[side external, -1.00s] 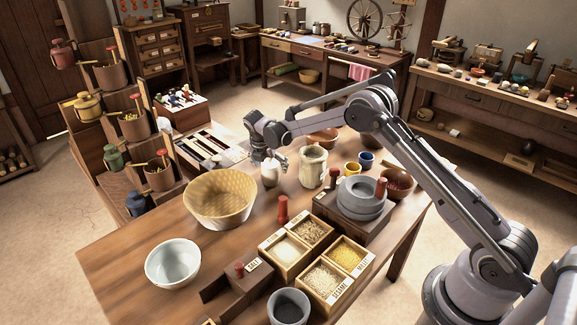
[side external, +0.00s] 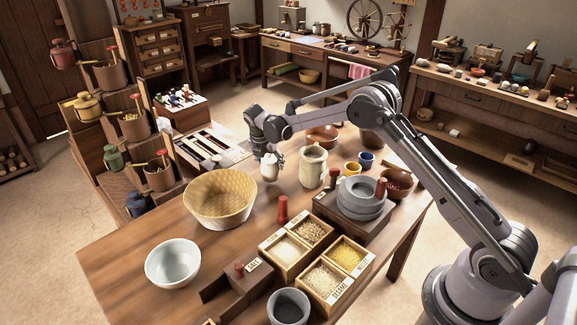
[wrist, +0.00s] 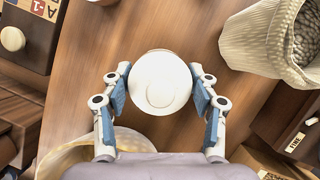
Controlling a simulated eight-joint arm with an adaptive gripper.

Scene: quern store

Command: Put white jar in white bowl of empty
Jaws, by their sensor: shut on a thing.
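The white jar (side external: 269,170) is at the far part of the table, between the woven basket and a cream pitcher. My gripper (side external: 269,157) is above it, with its fingers shut on its sides. In the wrist view the jar's round white lid (wrist: 160,82) lies between the two blue finger pads of my gripper (wrist: 160,92). Whether its base touches the table is hard to tell. The white bowl (side external: 173,263) stands at the table's near left and looks empty inside.
The woven basket (side external: 219,199) stands between the jar and the bowl. The cream pitcher (side external: 313,167) is close right of the jar. A red-topped peg (side external: 283,209), wooden grain boxes (side external: 300,249) and a stone quern (side external: 361,198) stand nearer. Bare wood lies around the bowl.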

